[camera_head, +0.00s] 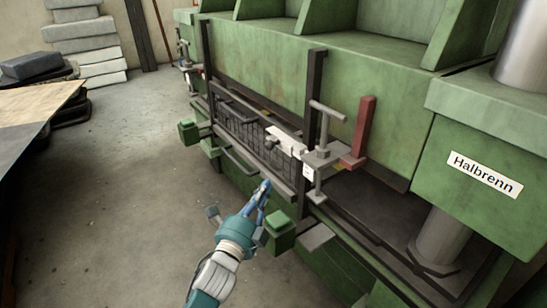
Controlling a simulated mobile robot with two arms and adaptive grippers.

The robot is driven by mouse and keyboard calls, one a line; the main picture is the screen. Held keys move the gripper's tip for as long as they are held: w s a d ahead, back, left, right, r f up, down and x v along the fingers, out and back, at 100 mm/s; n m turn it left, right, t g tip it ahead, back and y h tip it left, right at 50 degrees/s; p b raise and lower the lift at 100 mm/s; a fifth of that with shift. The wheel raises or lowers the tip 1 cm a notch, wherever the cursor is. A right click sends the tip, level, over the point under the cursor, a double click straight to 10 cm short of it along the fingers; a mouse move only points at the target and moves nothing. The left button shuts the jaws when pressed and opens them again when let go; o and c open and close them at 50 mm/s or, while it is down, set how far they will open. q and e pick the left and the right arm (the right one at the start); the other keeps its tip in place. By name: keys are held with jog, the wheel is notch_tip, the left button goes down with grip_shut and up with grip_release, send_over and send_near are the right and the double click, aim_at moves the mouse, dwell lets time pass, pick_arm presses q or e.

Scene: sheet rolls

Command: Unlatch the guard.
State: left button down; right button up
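The guard (245,122) is a dark mesh panel in a dark frame on the front of the green machine, between two dark upright posts. It looks closed across the front. A pale grey block (286,141) sits near its right end. Beside the right post is a grey metal fitting (322,157) with a T-shaped handle (327,110); I cannot tell which part is the latch. My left gripper (264,188) has blue fingers and points up at the guard's lower rail, in front of it. The fingers look close together, but their opening is unclear. My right gripper is out of view.
A red upright bar (364,127) stands right of the fitting. Green blocks (280,232) jut out from the machine's front near my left arm. A table (35,115) is at the left, with stacked grey slabs (85,40) behind. The concrete floor (130,190) between is open.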

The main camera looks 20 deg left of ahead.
pick_arm(q)
jog(key=w+a+r+b, duration=0.1)
jog(key=w+r, duration=0.1)
jog(key=w, duration=1.1)
jog(key=shift+a, duration=0.35)
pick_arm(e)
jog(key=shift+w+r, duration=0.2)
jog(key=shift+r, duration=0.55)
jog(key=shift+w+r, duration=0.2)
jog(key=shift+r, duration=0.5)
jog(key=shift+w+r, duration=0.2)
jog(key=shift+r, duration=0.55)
pick_arm(q)
jog(key=w+a, duration=0.1)
jog(key=w+a+b, duration=0.1)
jog(key=a, duration=0.1)
jog(key=shift+w+a, duration=0.3)
jog(key=shift+w, duration=0.1)
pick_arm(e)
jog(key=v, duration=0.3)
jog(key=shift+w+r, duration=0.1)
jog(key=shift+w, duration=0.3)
